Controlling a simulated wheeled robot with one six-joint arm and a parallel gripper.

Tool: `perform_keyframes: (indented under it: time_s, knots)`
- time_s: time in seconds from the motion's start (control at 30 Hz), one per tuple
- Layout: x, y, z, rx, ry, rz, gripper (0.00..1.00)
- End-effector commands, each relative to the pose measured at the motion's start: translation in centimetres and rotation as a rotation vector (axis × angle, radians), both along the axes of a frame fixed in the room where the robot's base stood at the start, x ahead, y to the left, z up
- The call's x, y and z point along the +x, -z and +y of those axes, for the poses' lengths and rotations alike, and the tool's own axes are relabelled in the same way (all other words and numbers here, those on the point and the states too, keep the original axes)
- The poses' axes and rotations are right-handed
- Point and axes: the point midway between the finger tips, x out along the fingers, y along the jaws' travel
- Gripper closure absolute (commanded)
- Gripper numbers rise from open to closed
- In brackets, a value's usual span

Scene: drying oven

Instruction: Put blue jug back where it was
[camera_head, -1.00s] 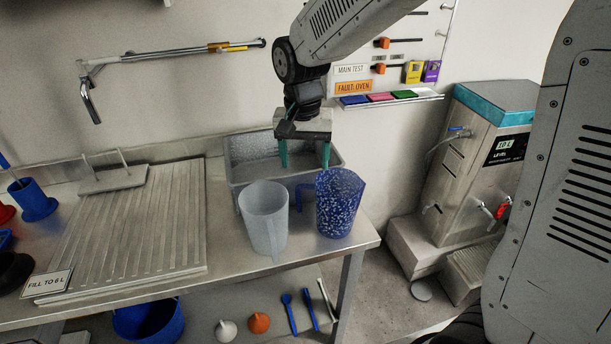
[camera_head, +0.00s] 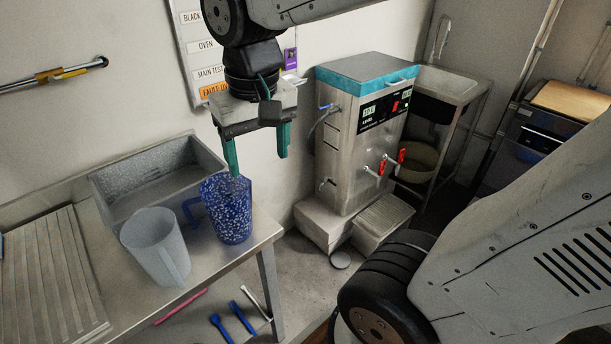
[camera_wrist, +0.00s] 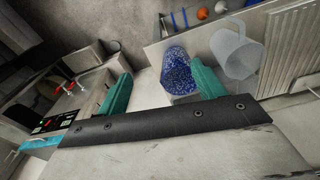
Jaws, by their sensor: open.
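The blue jug (camera_head: 227,212), speckled with white, stands upright on the right end of the metal bench, its handle to the left. It also shows in the wrist view (camera_wrist: 178,72), beside one finger. My gripper (camera_head: 258,165) is open and empty, with two green fingers pointing down, above and a little right of the jug. In the head view one fingertip overlaps the jug's rim; I cannot tell whether they touch. In the wrist view the gripper (camera_wrist: 160,88) shows its fingers wide apart.
A clear grey jug (camera_head: 156,246) stands left of the blue jug. A grey basin (camera_head: 150,185) lies behind them. A ribbed drainboard (camera_head: 48,280) is at the left. A steel water boiler (camera_head: 362,135) with red taps stands right of the bench, across a floor gap.

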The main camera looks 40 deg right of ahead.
Motion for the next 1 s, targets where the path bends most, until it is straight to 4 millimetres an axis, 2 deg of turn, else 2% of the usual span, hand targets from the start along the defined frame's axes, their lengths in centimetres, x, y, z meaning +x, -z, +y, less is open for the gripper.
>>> perform_keyframes:
  time_s: [0.03, 0.1, 0.2, 0.3, 0.43, 1.0]
  knots:
    - [-2.1, 0.0, -0.7, 0.000, -0.021, -0.014, 0.32]
    - [-4.4, 0.2, -1.3, -0.003, -0.057, -0.026, 0.32]
    - [-6.9, 0.7, -1.9, -0.007, -0.097, -0.035, 0.32]
    - [-8.3, 1.1, -2.1, -0.010, -0.124, -0.041, 0.32]
    - [-8.9, 1.4, -2.3, -0.011, -0.137, -0.042, 0.32]
    - [-8.9, 1.4, -2.2, -0.011, -0.138, -0.042, 0.32]
